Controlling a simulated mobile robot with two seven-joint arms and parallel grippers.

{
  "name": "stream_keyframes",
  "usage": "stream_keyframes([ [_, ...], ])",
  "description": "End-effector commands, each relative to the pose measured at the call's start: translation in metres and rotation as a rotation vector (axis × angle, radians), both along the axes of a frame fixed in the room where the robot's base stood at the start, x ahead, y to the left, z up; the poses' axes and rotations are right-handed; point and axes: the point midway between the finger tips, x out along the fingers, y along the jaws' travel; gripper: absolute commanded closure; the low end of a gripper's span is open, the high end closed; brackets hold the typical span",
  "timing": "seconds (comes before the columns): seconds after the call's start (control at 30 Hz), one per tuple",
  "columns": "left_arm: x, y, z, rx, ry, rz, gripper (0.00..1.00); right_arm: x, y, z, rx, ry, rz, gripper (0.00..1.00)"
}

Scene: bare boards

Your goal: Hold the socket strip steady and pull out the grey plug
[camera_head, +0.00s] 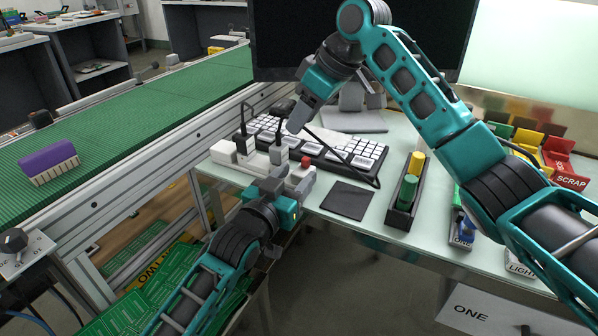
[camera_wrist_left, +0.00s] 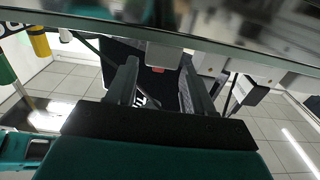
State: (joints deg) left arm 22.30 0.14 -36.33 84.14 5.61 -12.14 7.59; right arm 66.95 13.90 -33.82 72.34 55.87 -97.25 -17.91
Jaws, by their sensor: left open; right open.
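The white socket strip (camera_head: 228,154) lies at the near left edge of the table, with a red switch (camera_head: 306,162) at its right end. Two plugs stand in it: a pale plug (camera_head: 245,146) at left and a grey plug (camera_head: 278,155) nearer the switch, each with a black cable. My left gripper (camera_head: 288,180) is open at the strip's switch end; in the left wrist view its fingers (camera_wrist_left: 158,75) spread either side of the red switch. I cannot tell whether they touch the strip. My right gripper (camera_head: 292,128) is open above the grey plug, apart from it.
A white keyboard (camera_head: 355,150) lies behind the strip. A dark square pad (camera_head: 347,200) and a black tray (camera_head: 400,205) with yellow and green cylinders are to the right. A green conveyor (camera_head: 120,120) runs along the left, with a purple brush-like block (camera_head: 48,162).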

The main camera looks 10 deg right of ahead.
Motion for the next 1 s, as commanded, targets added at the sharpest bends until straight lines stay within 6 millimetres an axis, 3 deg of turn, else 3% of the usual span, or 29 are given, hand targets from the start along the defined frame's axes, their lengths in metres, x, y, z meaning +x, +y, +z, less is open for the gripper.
stream_keyframes([
  [0.2,0.016,-0.011,0.000,0.000,0.000,0.000,0.48,0.000,0.000,0.000,0.000,0.000,0.000,0.57],
  [0.6,0.020,-0.014,0.000,-0.001,0.000,0.000,0.48,0.000,0.000,0.000,0.000,0.000,0.000,0.57],
  [1.0,0.020,-0.014,0.000,0.000,0.000,0.000,0.85,0.000,0.000,0.000,0.000,0.000,0.000,0.57],
])
